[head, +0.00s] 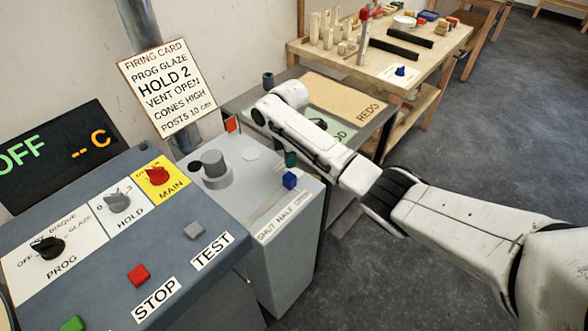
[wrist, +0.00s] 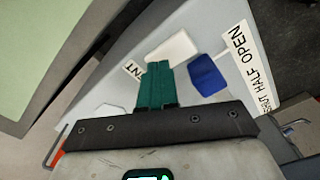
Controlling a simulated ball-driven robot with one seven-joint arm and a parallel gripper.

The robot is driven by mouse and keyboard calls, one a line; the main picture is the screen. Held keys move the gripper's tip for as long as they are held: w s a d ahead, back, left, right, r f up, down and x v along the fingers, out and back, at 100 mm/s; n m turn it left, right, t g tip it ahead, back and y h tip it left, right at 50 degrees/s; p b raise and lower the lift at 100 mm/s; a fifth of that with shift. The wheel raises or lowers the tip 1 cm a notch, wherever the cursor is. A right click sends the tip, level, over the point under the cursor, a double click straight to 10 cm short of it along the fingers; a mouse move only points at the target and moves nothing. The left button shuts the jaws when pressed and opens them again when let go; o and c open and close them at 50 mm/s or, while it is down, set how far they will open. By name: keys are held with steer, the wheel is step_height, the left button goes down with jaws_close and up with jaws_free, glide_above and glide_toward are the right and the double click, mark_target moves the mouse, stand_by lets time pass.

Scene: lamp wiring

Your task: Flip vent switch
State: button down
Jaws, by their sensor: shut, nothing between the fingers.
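The vent switch shows as a blue knob (head: 290,181) on the grey box beside the control panel, near a "SHUT HALF OPEN" label (head: 283,218). In the wrist view the blue knob (wrist: 207,75) lies just right of my fingers, with the label (wrist: 246,64) further right. My gripper (head: 291,159) is shut and empty, its teal fingers pointing down close to the knob. In the wrist view my gripper (wrist: 158,84) partly covers a small label ending in "NT". I cannot tell whether the fingers touch the knob.
The sloped control panel (head: 190,276) with knobs and buttons stands at left. A grey cylinder (head: 214,163) rises from the grey box. A firing card (head: 167,88) hangs behind. A bench with a "REDO" tray (head: 345,92) lies beyond my arm; open floor is at right.

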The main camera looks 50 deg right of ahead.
step_height(320, 180, up, 6)
steer(key=p, duration=0.5)
stand_by(0.6)
